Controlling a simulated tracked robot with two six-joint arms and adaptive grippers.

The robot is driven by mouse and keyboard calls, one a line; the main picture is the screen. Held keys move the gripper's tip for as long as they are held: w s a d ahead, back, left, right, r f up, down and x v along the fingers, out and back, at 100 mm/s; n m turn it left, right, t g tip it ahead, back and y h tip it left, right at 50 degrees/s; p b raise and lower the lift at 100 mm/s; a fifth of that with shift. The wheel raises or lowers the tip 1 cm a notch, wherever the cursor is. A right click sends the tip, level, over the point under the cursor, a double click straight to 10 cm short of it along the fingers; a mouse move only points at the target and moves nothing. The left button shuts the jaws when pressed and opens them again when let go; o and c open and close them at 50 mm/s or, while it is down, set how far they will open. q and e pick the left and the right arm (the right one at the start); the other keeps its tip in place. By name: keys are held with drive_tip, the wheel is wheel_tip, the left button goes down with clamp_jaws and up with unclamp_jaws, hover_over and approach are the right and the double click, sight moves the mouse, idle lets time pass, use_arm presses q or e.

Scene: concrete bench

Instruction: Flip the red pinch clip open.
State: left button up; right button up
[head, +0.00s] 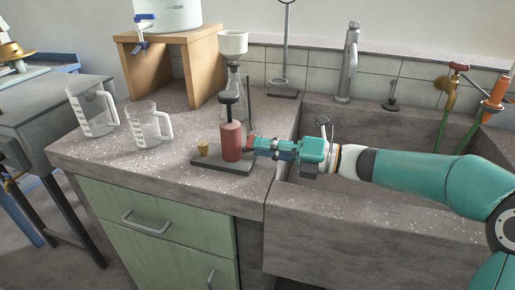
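A small red piece (249,141), which looks like the pinch clip, shows at the tip of my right gripper (253,147), just right of a dull red cylinder. The gripper comes in level from the right, above the bench edge beside the sink. Its fingers cover part of the red piece. The piece is too small to tell whether the clip is open or closed, or whether the fingers grip it. My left gripper is out of view.
A flask with a white funnel (233,44) stands behind. Two clear jugs (91,110) (148,127) stand left. The sink (390,130) lies right.

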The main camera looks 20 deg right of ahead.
drive_tip(key=shift+x, duration=0.9)
clamp_jaws()
